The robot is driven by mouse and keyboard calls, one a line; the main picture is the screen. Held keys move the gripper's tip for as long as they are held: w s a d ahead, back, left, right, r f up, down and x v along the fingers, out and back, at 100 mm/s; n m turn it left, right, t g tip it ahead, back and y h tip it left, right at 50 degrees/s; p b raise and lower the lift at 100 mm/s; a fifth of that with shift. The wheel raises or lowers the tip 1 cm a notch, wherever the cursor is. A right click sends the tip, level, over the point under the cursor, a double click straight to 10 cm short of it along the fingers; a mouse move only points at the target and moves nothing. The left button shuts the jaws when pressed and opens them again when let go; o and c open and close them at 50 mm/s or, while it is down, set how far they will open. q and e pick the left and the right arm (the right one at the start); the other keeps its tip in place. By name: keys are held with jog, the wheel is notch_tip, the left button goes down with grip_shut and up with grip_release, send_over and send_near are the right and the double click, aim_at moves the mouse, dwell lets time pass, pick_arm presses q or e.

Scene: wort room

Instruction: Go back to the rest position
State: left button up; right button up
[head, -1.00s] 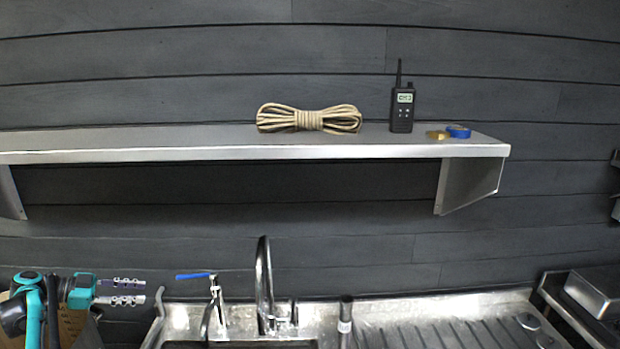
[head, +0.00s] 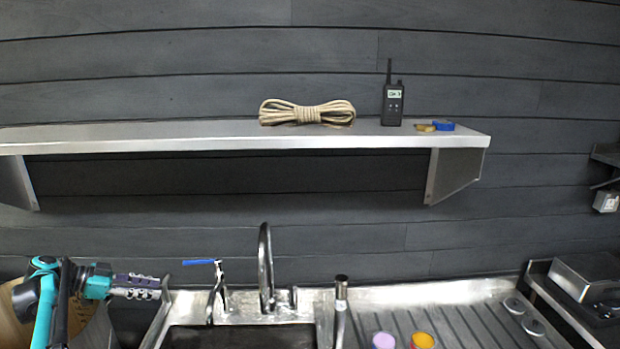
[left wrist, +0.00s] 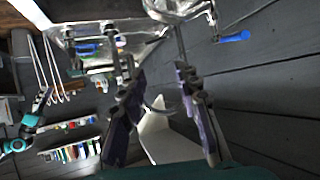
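My left gripper (head: 160,287) is at the lower left of the head view, pointing right, left of the sink. In the left wrist view its two fingers (left wrist: 154,68) stand apart, and nothing is held between them. My right gripper does not show in the head view. A teal and dark arm part (left wrist: 30,125), which looks like my right arm, shows small at the left of the left wrist view. Its fingers are too small to read.
Below are a sink (head: 240,338), a tall tap (head: 266,268) and a blue-handled tap (head: 217,283). A brown container (head: 92,325) stands behind my left arm.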

pick_arm(q)
jog(key=s+d+n+g+y+b, duration=0.1)
jog(key=s+d+n+y, duration=0.25)
jog(key=s+d, duration=0.45)
jog(key=s+d+n+g+y+b, duration=0.15)
jog(key=s+d+n, duration=0.3)
jog(key=d, duration=0.85)
jog(key=s+d+f+n+t+y+b, duration=0.1)
jog(key=s+d+f+n+y, duration=0.1)
jog(key=s+f, duration=0.4)
jog(key=s+d+f+n+t+y+b, duration=0.1)
jog(key=s+f, duration=0.5)
jog(key=s, duration=0.7)
jog(key=d+n+t+y, duration=0.1)
jog(key=d+y, duration=0.1)
jog(key=shift+f+y, duration=0.15)
jog(key=shift+y, duration=0.15)
jog(key=shift+d+t, duration=0.1)
jog(key=shift+t, duration=0.15)
